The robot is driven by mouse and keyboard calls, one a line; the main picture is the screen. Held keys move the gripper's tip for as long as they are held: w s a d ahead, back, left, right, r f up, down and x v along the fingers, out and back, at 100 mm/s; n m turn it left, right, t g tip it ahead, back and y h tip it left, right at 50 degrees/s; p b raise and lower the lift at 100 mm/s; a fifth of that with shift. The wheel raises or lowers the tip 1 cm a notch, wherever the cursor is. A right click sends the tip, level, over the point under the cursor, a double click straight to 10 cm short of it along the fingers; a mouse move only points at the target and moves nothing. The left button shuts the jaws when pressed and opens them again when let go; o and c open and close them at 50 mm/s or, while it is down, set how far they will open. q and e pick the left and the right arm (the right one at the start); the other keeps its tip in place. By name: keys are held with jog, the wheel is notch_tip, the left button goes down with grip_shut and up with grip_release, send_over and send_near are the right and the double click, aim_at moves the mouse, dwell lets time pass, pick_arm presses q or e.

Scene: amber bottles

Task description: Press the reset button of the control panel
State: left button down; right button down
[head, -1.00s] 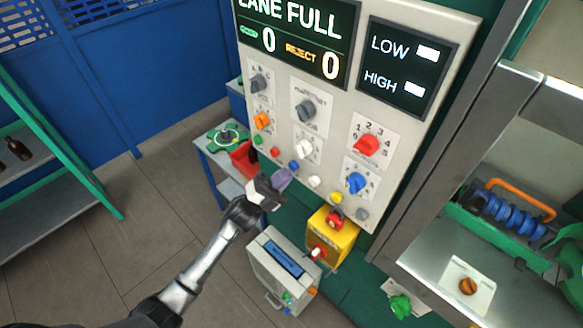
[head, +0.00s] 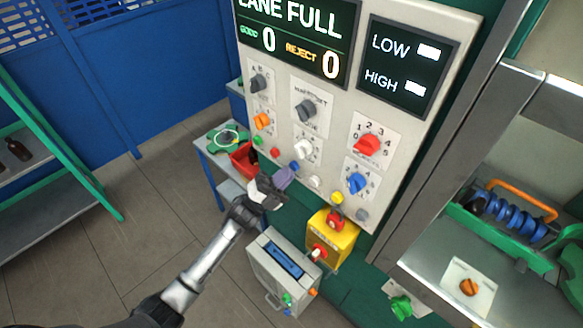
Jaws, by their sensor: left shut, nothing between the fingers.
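The control panel (head: 340,130) stands upright at the center. Along its lower part runs a slanting row of small buttons: green (head: 257,140), red (head: 275,153), blue (head: 294,165), white (head: 314,182), yellow (head: 337,198) and grey (head: 362,214). Their labels are too small to read, so I cannot tell which is marked reset. My left gripper (head: 285,177) is shut and empty, its purplish fingertips just below the blue button. I cannot tell whether they touch it. My right gripper is not in view.
Above the buttons sit an orange knob (head: 262,120), a red knob (head: 368,144) and a blue knob (head: 356,183). A yellow box (head: 341,243) with a red button and a grey box (head: 284,270) stand below the panel. A red bin (head: 242,160) is behind my gripper.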

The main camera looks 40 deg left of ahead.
pick_arm(q)
jog(key=shift+w, duration=0.15)
dwell(0.5)
jog(key=shift+s+a, duration=0.1)
jog(key=shift+s, duration=0.75)
jog(key=shift+p, duration=0.3)
jog(key=shift+s+a+p, duration=0.15)
jog(key=shift+s+p, duration=0.2)
jog(key=shift+s, duration=0.9)
jog(key=shift+s+a+p, duration=0.15)
jog(key=shift+s+p, duration=0.2)
jog(key=shift+s, duration=0.9)
